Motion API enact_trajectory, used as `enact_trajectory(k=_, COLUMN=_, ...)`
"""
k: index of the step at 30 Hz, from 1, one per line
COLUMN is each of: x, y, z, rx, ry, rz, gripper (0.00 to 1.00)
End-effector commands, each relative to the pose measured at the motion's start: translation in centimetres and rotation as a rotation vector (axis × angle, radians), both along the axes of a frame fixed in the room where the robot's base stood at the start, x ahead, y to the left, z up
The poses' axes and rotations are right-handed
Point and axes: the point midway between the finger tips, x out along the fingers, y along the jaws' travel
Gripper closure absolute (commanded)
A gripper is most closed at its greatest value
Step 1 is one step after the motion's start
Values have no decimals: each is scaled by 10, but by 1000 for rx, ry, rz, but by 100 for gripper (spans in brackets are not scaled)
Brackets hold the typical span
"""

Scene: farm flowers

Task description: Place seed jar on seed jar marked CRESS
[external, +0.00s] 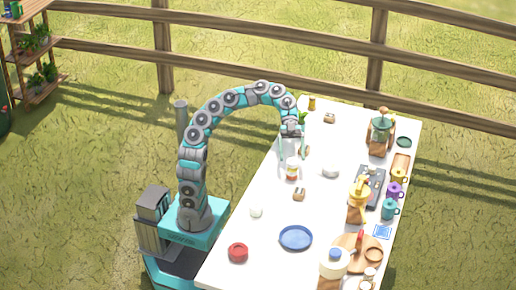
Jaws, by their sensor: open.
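My gripper (292,153) points down over the far left part of the white table, its two fingers apart. A small whitish jar with an orange-brown band (292,173) stands upright on the table just below and in front of the fingers. I cannot tell whether the fingers touch it or are above it. Its label is too small to read, so I cannot tell which jar is marked CRESS. A small brown item (305,151) lies just right of the fingers, partly hidden by them.
The white table (262,228) also holds a blue plate (296,238), a red bowl (238,252), a small brown item (299,195) and a white bowl (331,171).

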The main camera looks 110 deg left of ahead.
Motion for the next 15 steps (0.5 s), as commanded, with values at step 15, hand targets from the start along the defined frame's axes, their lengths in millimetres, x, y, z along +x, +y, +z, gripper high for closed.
enact_trajectory(k=15, x=-27, y=66, z=30, rx=0, ry=0, rz=1, gripper=10)
